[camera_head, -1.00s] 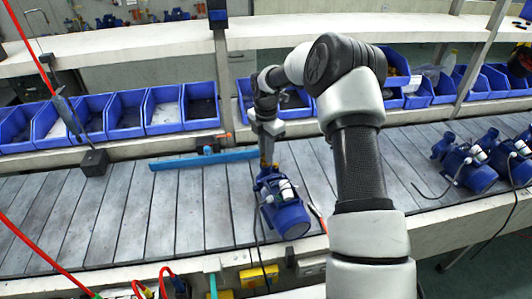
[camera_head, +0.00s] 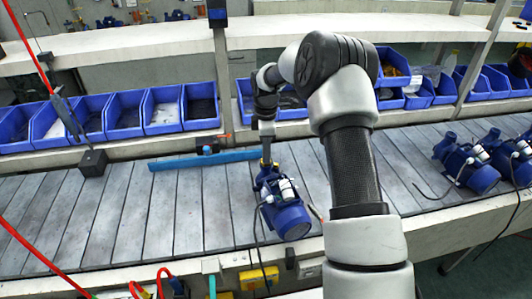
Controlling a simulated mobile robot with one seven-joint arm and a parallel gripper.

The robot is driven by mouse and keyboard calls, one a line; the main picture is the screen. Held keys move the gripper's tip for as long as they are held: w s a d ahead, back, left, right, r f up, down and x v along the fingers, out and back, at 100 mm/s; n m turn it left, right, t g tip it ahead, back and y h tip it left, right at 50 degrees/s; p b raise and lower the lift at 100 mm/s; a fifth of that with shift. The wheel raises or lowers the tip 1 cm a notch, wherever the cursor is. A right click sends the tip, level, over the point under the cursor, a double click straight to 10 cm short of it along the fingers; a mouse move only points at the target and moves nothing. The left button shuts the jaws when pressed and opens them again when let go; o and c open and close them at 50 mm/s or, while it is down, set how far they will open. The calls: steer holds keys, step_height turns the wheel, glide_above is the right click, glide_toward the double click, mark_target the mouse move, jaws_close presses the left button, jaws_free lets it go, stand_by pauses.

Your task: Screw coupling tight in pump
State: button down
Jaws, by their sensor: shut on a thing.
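The blue pump (camera_head: 284,207) stands on the slatted conveyor in the middle of the view, with a dark cable hanging off the front edge. My gripper (camera_head: 266,157) points down at the pump's far end, directly above its port. It is shut on the coupling (camera_head: 266,164), a small brass-coloured piece that is mostly hidden by the fingers. The coupling meets the top of the pump's port. How deep it sits in the thread cannot be made out at this size.
More blue pumps (camera_head: 466,165) stand on the conveyor at the right. A blue bar (camera_head: 190,162) lies along the conveyor behind the pump. Blue bins (camera_head: 125,115) line the back shelf. A black block (camera_head: 93,162) stands at the left. The conveyor's left part (camera_head: 110,220) is clear.

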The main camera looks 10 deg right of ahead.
steer(key=m, duration=0.3)
steer(key=shift+m+b, duration=0.3)
steer(key=shift+b, duration=0.05)
steer(key=c, duration=1.7)
jaws_free()
steer(key=n, duration=0.3)
steer(key=shift+n+p, duration=0.3)
